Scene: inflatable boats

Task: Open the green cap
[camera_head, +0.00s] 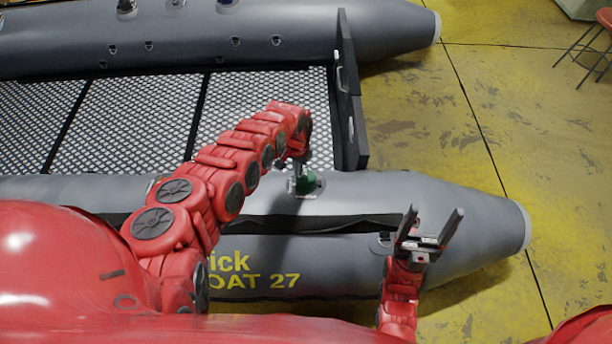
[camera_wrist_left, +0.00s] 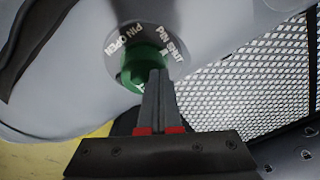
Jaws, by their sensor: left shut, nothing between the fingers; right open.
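The green cap (camera_head: 308,183) sits in a grey round valve on top of the near grey boat tube (camera_head: 440,190). It also shows in the left wrist view (camera_wrist_left: 140,68), between the words "PIN OPEN" and "PIN SHUT". My left gripper (camera_head: 298,178) is shut and empty, with its fingertips (camera_wrist_left: 157,76) at the cap's edge. I cannot tell whether they touch it. The fingers hide part of the cap in the left wrist view. My right gripper (camera_head: 432,228) is open and empty, over the tube's near side, to the right of the cap.
The boat's textured floor (camera_head: 255,110) lies beyond the near tube, with a dark transom board (camera_head: 349,100) at its right end. The far tube (camera_head: 230,35) has several small fittings. Yellow worn floor (camera_head: 520,130) is open at right. A red stool (camera_head: 590,45) stands far right.

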